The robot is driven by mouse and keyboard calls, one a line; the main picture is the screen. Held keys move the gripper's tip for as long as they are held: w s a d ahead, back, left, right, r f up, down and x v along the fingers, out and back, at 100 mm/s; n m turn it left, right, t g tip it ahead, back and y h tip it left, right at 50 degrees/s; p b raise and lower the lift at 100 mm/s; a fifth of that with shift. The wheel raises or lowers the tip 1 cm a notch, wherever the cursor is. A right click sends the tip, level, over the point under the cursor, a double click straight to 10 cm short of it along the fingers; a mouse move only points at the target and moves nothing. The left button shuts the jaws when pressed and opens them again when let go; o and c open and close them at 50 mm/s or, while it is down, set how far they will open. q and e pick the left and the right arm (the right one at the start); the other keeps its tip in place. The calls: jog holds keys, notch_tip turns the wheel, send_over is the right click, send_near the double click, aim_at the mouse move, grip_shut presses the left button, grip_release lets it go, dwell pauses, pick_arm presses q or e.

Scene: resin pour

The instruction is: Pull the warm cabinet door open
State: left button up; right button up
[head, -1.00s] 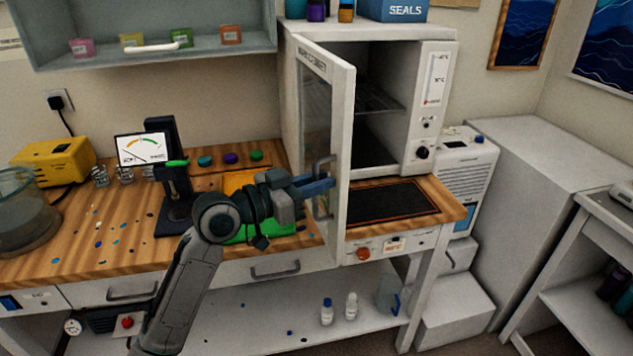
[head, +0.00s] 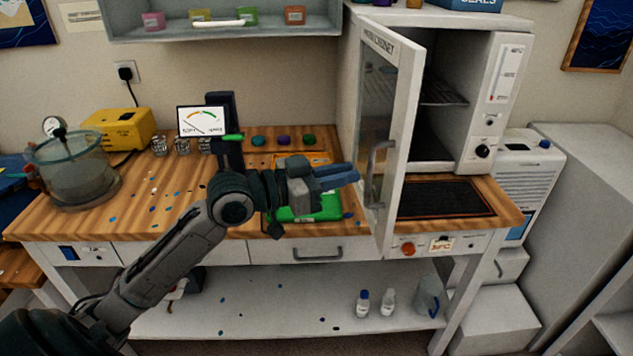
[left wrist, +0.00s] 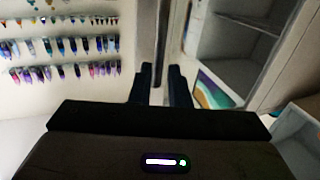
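The warm cabinet (head: 510,100) stands at the back right of the bench. Its white framed door (head: 402,130) with a dark window is swung well open toward me, and the inside with a wire shelf (head: 440,92) shows. The door's grey bar handle (head: 372,172) is on the door's outer face near its free edge. My left gripper (head: 350,173) is just left of the handle, apart from it, and holds nothing. In the left wrist view its two dark fingers (left wrist: 163,88) are spread with a gap between them, and an upright strip shows beyond. My right gripper is not in view.
A dark mat (head: 445,200) lies on the bench before the cabinet. A green tray (head: 320,208) lies below my gripper. A gauge stand (head: 222,130), a yellow device (head: 120,128) and a glass vessel (head: 75,170) stand to the left. A wall shelf (head: 220,30) hangs above.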

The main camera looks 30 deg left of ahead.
pick_arm(q)
jog(key=shift+p+v, duration=0.3)
jog(key=shift+v, duration=2)
jog(key=shift+f, duration=0.1)
